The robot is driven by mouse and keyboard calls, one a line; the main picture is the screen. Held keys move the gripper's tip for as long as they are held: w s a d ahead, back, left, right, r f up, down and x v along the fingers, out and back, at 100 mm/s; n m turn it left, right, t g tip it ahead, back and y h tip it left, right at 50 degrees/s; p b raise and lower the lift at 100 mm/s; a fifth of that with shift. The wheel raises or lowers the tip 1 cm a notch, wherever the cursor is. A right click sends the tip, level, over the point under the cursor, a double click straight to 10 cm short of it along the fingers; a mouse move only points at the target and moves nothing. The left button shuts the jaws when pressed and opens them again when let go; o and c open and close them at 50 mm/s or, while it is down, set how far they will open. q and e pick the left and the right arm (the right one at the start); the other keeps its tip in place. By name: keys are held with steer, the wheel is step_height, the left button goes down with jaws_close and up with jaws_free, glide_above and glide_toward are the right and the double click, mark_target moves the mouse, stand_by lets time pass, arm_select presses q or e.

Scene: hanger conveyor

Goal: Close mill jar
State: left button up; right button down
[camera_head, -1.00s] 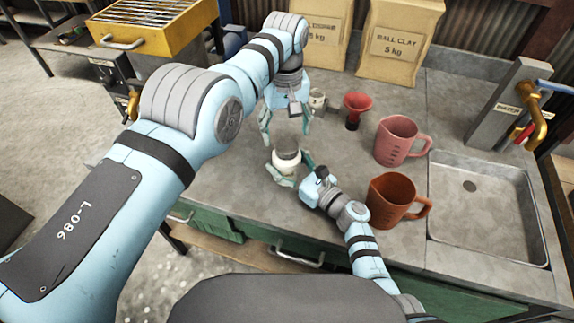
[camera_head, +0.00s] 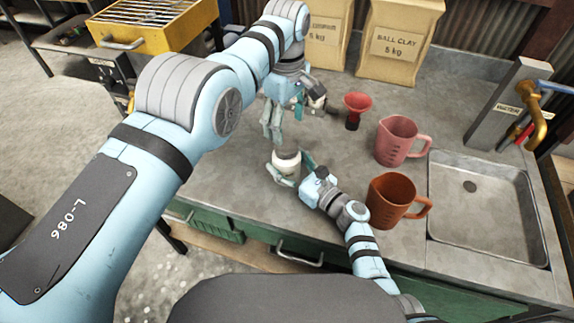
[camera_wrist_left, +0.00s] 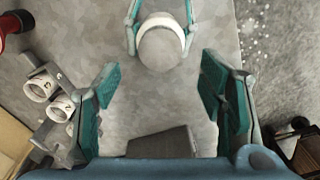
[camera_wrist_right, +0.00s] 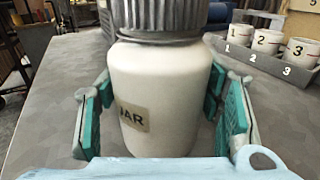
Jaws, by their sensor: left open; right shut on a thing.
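The white mill jar (camera_head: 287,166) stands upright on the counter, its label partly visible in the right wrist view (camera_wrist_right: 150,100). A grey ribbed lid (camera_wrist_right: 165,22) sits on its top, cut off by the frame; whether it is fully tightened I cannot tell. From above, the lid shows as a grey disc in the left wrist view (camera_wrist_left: 160,47). My right gripper (camera_wrist_right: 160,118) is shut around the jar's body. My left gripper (camera_head: 272,132) is open and empty, just behind and above the jar; its fingers (camera_wrist_left: 165,100) are apart from the lid.
Numbered white cups (camera_wrist_right: 267,42) stand in a grey tray (camera_wrist_right: 262,68) behind the jar. Clay bags line the back. Counter left of the jar is clear.

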mark_target(287, 145)
arm_select(q)
step_height(287, 145, down, 7)
steer(key=shift+r, duration=0.15)
